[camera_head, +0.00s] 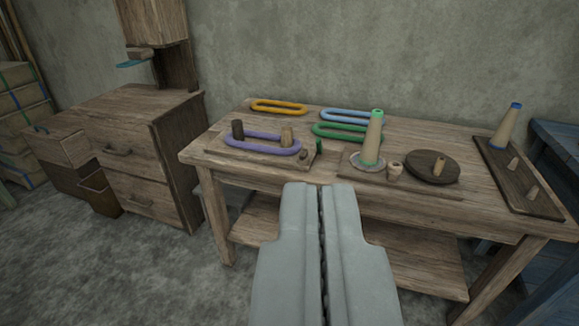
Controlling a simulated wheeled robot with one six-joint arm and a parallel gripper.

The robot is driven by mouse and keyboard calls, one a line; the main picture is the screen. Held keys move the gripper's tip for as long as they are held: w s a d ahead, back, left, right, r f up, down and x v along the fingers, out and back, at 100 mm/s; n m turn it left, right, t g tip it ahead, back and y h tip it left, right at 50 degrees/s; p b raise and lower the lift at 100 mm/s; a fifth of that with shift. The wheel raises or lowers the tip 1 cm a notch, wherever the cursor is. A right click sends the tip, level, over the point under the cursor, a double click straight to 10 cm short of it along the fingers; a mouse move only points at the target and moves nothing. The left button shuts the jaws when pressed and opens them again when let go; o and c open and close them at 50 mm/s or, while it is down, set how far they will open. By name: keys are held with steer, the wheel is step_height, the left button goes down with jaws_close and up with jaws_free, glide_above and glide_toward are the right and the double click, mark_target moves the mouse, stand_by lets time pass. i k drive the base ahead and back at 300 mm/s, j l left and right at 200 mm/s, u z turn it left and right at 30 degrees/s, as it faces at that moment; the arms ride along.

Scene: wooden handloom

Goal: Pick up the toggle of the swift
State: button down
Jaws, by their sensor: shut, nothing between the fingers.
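The swift looks to be the wooden board (221,149) at the left of the table, with a dark peg (238,130) and a lighter peg (287,136) standing inside a purple yarn loop (254,139). A small dark knob (304,153) and a small greenish upright piece (318,146) sit at the board's right end. One of them may be the toggle; they are too small to tell. My gripper (321,187) is shut and empty, in front of the table's front edge and apart from the board.
Orange (279,107), light-blue (352,115) and green (338,131) loops lie at the back of the table. A green-tipped cone (373,140) and a dark round disc (431,167) stand right of the swift. A drawer cabinet (133,157) stands left.

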mark_target(302, 156)
steer(key=i+l, duration=0.1)
steer(key=i, duration=0.5)
steer(key=i+l+u, duration=0.1)
steer(key=i, duration=0.45)
